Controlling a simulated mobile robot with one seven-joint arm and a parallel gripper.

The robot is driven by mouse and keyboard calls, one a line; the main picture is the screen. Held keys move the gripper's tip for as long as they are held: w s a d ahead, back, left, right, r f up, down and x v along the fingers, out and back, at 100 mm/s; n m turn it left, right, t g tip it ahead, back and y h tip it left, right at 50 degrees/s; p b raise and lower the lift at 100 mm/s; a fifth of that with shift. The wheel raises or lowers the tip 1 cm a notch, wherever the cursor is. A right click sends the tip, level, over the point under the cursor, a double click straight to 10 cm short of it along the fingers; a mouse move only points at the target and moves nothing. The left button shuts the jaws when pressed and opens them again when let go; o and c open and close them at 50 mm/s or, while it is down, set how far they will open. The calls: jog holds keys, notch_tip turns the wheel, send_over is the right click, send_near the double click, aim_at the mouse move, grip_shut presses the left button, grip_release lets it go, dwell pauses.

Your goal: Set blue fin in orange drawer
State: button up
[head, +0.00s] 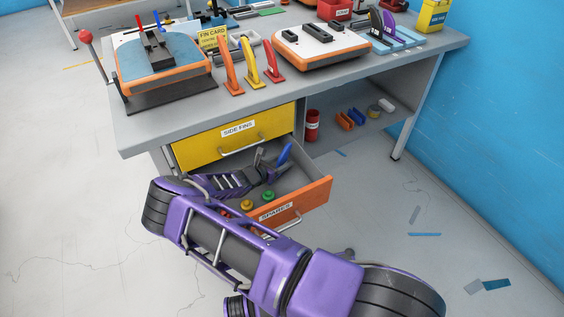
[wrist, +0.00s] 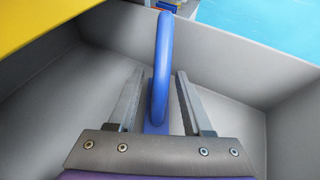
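The orange drawer (head: 318,194), labelled SPARES, is pulled out below the yellow drawer. The blue fin (head: 285,152) is inside it, toward the back right, curved end up. In the wrist view the fin (wrist: 163,65) stands between the fingers of my gripper (wrist: 160,88), with a visible gap on both sides. My gripper (head: 270,163) is open and reaches down into the drawer. The fin's base shows low between the fingers; whether it rests on the drawer floor is hard to tell. The grey drawer walls (wrist: 245,85) surround it.
Green (head: 268,195) and yellow (head: 247,204) knobs lie in the drawer near its front. The shut yellow drawer (head: 215,138) is just above. Orange, yellow and red fins stand on the bench (head: 180,113). A shelf at right holds a red can (head: 312,126) and small parts.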

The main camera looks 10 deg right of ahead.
jog(key=shift+r, duration=0.1)
jog(key=shift+s+a+r, duration=0.1)
jog(key=shift+a+r, duration=0.05)
jog(key=shift+a, duration=0.05)
jog(key=p+v, duration=0.1)
jog(key=v, duration=1)
jog(key=shift+s+a+p, duration=0.15)
jog(key=shift+s+p, duration=0.05)
jog(key=shift+p, duration=0.2)
jog(key=shift+a+r, duration=0.1)
